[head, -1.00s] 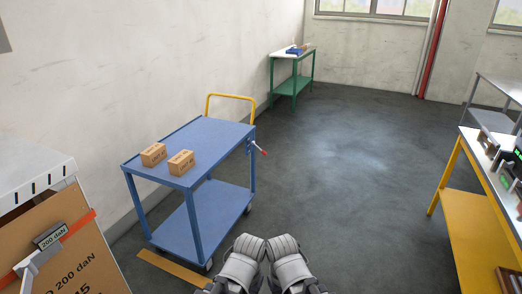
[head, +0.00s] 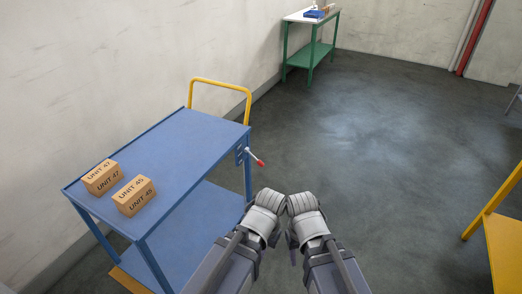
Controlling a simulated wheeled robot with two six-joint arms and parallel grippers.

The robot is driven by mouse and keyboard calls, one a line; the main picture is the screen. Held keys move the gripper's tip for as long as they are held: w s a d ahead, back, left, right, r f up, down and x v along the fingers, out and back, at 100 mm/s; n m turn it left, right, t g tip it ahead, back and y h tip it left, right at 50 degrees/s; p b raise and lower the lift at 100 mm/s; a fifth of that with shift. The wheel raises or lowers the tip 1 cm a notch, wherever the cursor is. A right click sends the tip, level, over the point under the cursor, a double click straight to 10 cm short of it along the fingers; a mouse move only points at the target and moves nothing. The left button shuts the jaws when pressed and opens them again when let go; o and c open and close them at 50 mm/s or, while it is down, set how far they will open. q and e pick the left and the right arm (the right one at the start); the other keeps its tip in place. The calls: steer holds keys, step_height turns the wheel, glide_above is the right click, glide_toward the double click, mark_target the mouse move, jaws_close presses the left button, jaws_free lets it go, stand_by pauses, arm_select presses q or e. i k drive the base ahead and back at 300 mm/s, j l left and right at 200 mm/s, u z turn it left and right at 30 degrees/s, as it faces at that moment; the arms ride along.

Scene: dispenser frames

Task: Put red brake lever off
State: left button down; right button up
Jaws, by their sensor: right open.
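The brake lever (head: 256,159) is a short grey rod with a red tip. It sticks out to the right and slightly down from a blue bracket at the right corner of the blue cart (head: 165,150). My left gripper (head: 267,205) is just below and right of the lever, apart from it in the picture; I cannot tell whether it is open. My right gripper (head: 304,208) is beside the left one, farther right, open with nothing visible in it. The fingers of both are mostly hidden behind their grey housings.
Two cardboard boxes (head: 101,177) (head: 134,195) sit on the cart's top near its left end. The cart has a yellow push handle (head: 218,83). A green table (head: 311,45) stands at the back. A yellow-framed bench (head: 500,225) is at the right; open floor lies between.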

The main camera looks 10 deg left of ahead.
mark_target(259, 162)
steer(key=i+l, duration=0.1)
steer(key=i, duration=0.4)
steer(key=i+l, duration=0.1)
steer(key=i, duration=0.4)
